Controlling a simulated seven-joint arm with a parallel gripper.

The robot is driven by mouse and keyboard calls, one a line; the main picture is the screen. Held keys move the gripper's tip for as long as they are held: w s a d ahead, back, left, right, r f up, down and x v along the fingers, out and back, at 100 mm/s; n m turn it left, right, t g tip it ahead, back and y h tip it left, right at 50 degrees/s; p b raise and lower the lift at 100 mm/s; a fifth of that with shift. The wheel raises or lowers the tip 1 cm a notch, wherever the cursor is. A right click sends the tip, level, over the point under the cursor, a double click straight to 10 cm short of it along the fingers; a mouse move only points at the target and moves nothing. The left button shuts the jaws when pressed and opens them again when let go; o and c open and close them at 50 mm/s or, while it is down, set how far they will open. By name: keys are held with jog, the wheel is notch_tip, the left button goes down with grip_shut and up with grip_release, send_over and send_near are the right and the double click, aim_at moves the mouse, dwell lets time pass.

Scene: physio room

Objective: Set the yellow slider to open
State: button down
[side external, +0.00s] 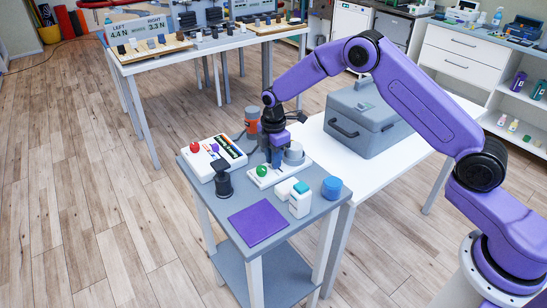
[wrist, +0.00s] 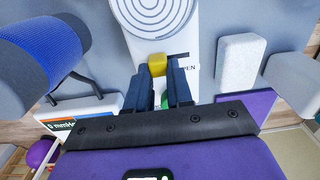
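The yellow slider (wrist: 157,64) is a small block on a white device panel, beside a dark slot and an OPEN label (wrist: 190,67). My gripper (wrist: 160,72) has its two dark fingertips close on either side of the slider, with no clear gap, so it looks shut on it. In the side external view my gripper (side external: 276,154) points down at the white device (side external: 262,183) on the small grey table. The slider is hidden there by my gripper. The device also bears a green knob (side external: 262,170) and a grey round part (side external: 295,151).
Left of the device are a white panel with a red knob (side external: 195,147) and a black upright thing (side external: 223,182). A grey case (side external: 368,125) stands behind right.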

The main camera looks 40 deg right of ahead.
aim_at(280, 173)
jog(key=shift+s, duration=1.75)
jog(key=c, duration=1)
grip_release()
jog(key=shift+s, duration=0.1)
jog(key=shift+r, duration=0.3)
notch_tip(280, 173, up, 17)
jog(key=shift+a+f, duration=0.1)
